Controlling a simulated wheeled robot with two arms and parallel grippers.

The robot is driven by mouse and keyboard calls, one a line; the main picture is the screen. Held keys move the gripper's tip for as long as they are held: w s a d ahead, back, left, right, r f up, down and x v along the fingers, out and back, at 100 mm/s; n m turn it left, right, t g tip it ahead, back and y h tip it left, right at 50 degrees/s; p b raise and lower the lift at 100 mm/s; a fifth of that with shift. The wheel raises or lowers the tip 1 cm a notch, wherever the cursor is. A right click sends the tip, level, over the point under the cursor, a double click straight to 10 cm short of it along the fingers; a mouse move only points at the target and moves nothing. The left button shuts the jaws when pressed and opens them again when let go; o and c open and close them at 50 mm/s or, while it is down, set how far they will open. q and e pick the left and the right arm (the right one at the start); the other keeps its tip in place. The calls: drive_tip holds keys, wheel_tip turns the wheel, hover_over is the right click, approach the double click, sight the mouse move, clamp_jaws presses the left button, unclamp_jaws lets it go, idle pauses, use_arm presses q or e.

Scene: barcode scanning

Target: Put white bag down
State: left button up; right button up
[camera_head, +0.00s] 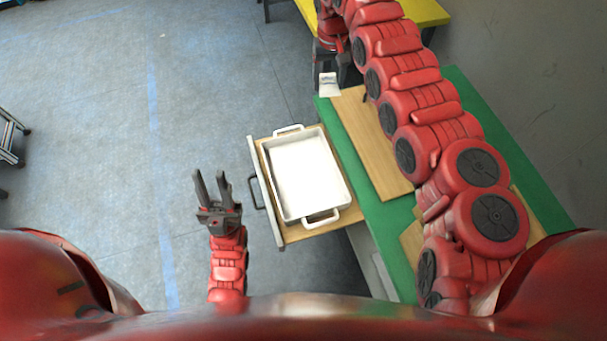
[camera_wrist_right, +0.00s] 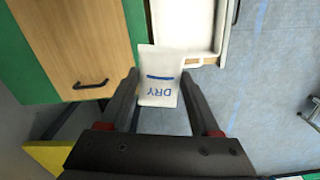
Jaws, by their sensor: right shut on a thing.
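The white bag (camera_head: 329,84) hangs at the far end of my right arm in the head view, beyond the far left corner of the green table. In the right wrist view the bag (camera_wrist_right: 160,76), marked with a blue line and "DRY", sits between the fingers of my right gripper (camera_wrist_right: 158,88), which is shut on it. My left gripper (camera_head: 220,188) is open and empty, in the air left of the drawer.
A pulled-out drawer (camera_head: 291,236) with a white two-handled tray (camera_head: 340,196) projects from the green table (camera_head: 508,152). Wooden boards (camera_head: 372,145) lie on the table. A yellow table (camera_head: 425,12) stands beyond. Grey floor is open at left.

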drive_tip(key=s+a+f+n+b, duration=0.1)
drive_tip(key=s+a+f, duration=0.15)
drive_tip(key=f, duration=0.35)
drive_tip(key=s+a+f, duration=0.1)
drive_tip(key=a+f, duration=0.2)
drive_tip(key=f, duration=0.3)
drive_tip(key=n, duration=0.1)
hover_over(304, 178)
wheel_tip(304, 178, down, 15)
drive_tip(key=shift+f+p, duration=0.1)
drive_tip(key=shift+p, duration=0.25)
drive_tip(key=shift+w+f, duration=0.1)
drive_tip(key=shift+f, duration=2)
